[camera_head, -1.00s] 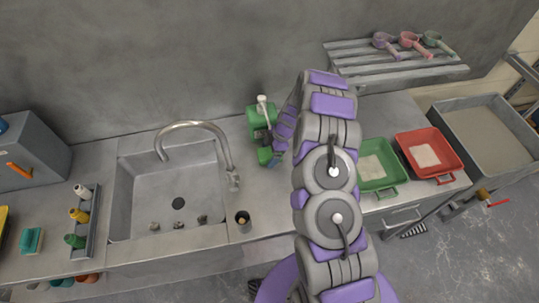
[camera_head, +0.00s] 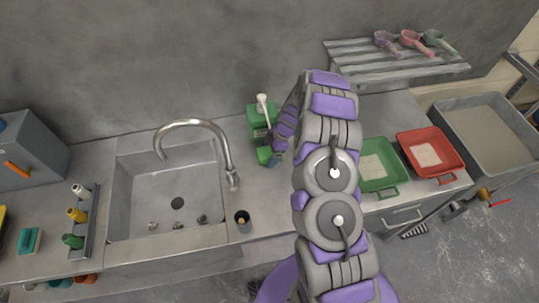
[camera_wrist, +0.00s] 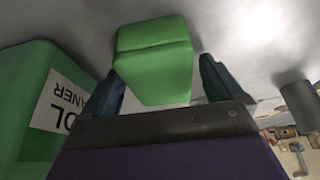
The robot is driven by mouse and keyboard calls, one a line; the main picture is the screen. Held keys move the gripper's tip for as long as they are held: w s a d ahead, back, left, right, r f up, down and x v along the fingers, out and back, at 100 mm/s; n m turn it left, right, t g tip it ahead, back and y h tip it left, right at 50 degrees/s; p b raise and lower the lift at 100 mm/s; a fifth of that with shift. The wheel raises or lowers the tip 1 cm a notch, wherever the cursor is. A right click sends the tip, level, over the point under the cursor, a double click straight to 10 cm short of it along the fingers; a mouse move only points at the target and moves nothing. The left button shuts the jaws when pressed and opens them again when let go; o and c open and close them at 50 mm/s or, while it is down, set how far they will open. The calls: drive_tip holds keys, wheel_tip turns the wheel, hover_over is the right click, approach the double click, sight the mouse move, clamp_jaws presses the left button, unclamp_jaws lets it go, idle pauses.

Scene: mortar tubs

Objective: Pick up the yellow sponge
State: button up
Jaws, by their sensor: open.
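My gripper (camera_wrist: 160,68) is open. In the wrist view its two dark fingers stand on either side of a plain green block (camera_wrist: 153,62); I cannot tell whether they touch it. In the head view my gripper (camera_head: 274,158) is at the same green block (camera_head: 264,155), on the counter in front of a green cleaner dispenser (camera_head: 259,118). No thing in view is clearly a yellow sponge. A yellow thing (camera_head: 2,216) is cut off at the left edge of the head view, so I cannot tell what it is.
The dispenser (camera_wrist: 32,105) stands close at the left in the wrist view. A sink (camera_head: 170,195) with a tall faucet is left of my arm. A dark cup (camera_head: 243,224) stands at the counter's front. Green (camera_head: 388,189) and red (camera_head: 444,177) tubs are at the right.

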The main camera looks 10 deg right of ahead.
drive_tip(key=shift+f, duration=0.1)
idle(0.3)
drive_tip(key=shift+c, duration=0.3)
drive_tip(key=c, duration=1)
drive_tip(key=shift+o, duration=0.2)
drive_tip(key=shift+r+p, duration=0.35)
drive_tip(key=shift+p, duration=0.3)
